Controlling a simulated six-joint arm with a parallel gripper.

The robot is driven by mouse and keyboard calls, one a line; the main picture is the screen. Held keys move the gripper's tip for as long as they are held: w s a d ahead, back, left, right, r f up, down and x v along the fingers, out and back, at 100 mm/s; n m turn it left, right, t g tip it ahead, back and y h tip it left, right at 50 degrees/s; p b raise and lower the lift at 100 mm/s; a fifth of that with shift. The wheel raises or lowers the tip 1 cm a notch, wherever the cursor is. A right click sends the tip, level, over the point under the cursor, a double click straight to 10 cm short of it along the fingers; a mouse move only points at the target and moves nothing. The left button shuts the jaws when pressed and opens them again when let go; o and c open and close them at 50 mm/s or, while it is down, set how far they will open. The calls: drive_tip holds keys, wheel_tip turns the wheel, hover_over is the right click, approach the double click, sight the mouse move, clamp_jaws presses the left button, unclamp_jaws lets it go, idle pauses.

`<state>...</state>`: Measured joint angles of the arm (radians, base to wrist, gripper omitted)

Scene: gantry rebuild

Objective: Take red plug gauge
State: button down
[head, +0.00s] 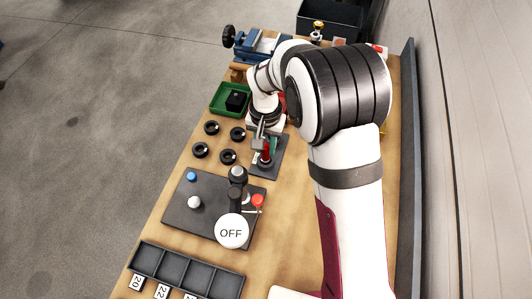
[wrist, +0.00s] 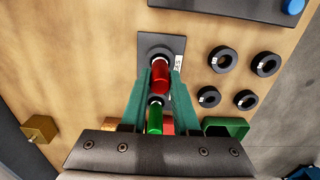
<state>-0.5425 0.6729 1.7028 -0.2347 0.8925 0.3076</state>
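The red plug gauge (wrist: 160,76) stands upright on a dark plate (wrist: 172,42) with a small white label. It also shows in the head view (head: 266,155), under the end of my arm. My gripper (wrist: 161,78) has its two teal fingers on either side of the red gauge, very close to it. I cannot tell whether they press on it or leave a thin gap. A green plug gauge (wrist: 155,120) is beside the red one, nearer the gripper's palm and between the fingers in the wrist view.
Several black rings (head: 228,157) lie left of the plate. A green tray (head: 219,112) with a black block (head: 237,101) is beyond them. A control panel (head: 180,212) with buttons and a slotted rack (head: 150,258) are nearer. A blue vise (head: 254,46) is at the far end.

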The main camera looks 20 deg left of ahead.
wheel_tip(320, 180, up, 8)
drive_tip(key=shift+f, duration=0.2)
idle(0.5)
drive_tip(key=shift+a, duration=0.1)
